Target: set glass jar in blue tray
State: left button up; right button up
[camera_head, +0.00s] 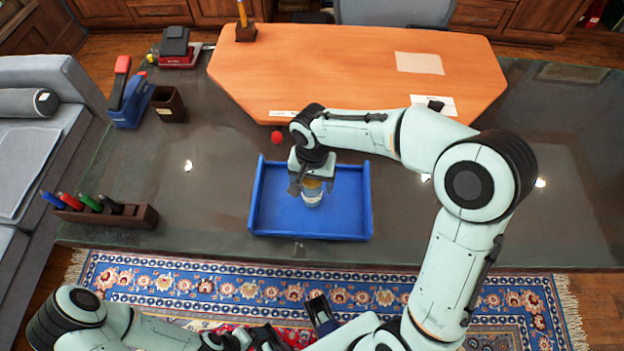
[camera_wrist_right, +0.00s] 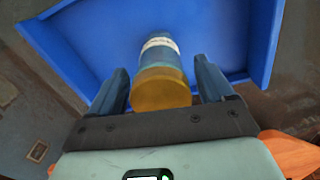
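The glass jar (camera_head: 312,194), with an amber-yellow lid and a pale label band, is inside the blue tray (camera_head: 262,232) near its middle. In the right wrist view the jar (camera_wrist_right: 160,62) is between the two fingers of my right gripper (camera_wrist_right: 162,80), with narrow gaps visible at both sides. The blue tray (camera_wrist_right: 262,40) lies beyond it. In the head view my right gripper (camera_head: 312,184) is over the tray and partly hides the jar's top. My left gripper (camera_head: 296,328) is low at the bottom edge, away from the tray, its fingers only partly visible.
A pen holder (camera_head: 130,216), dark cup (camera_head: 170,104) and blue stapler (camera_head: 128,108) stand on the left of the dark table (camera_head: 200,210). A red ball (camera_head: 277,137) is behind the tray, near the orange desktop (camera_head: 310,60). The table right of the tray is largely clear.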

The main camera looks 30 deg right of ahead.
jog(key=shift+r, duration=0.15)
jog(key=shift+r, duration=0.35)
notch_tip(320, 180, up, 11)
jog(key=shift+r+p, duration=0.2)
jog(key=shift+p, duration=0.75)
